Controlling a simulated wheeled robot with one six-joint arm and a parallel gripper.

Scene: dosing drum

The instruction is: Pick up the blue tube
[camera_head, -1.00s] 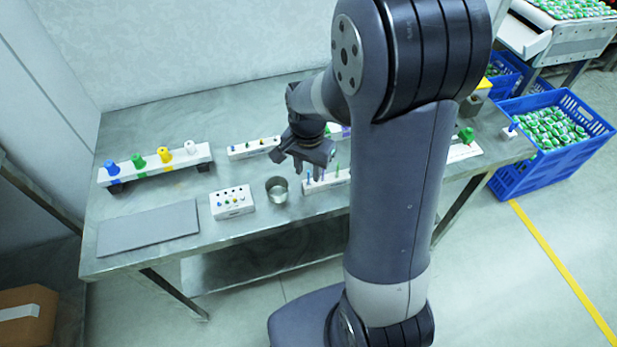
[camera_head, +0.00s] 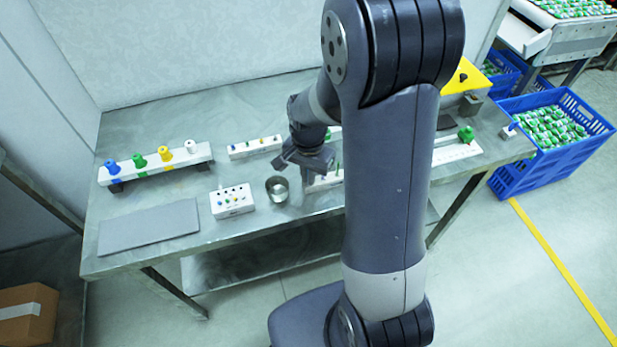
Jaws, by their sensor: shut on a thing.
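My gripper (camera_head: 306,171) points down at the left end of a small white tube rack (camera_head: 322,184), just right of a metal cup. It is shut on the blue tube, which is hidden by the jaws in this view. I cannot tell whether the tube is still seated in the rack. A green-topped tube (camera_head: 338,170) stands in the same rack, beside my gripper. My arm covers the rack's right part.
The metal cup (camera_head: 277,188) stands close left of my gripper. A white block with holes (camera_head: 232,201), a grey mat (camera_head: 148,230), a rack with coloured knobs (camera_head: 190,160) and another tube rack (camera_head: 254,147) are also on the table. A yellow-topped box (camera_head: 462,77) stands right.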

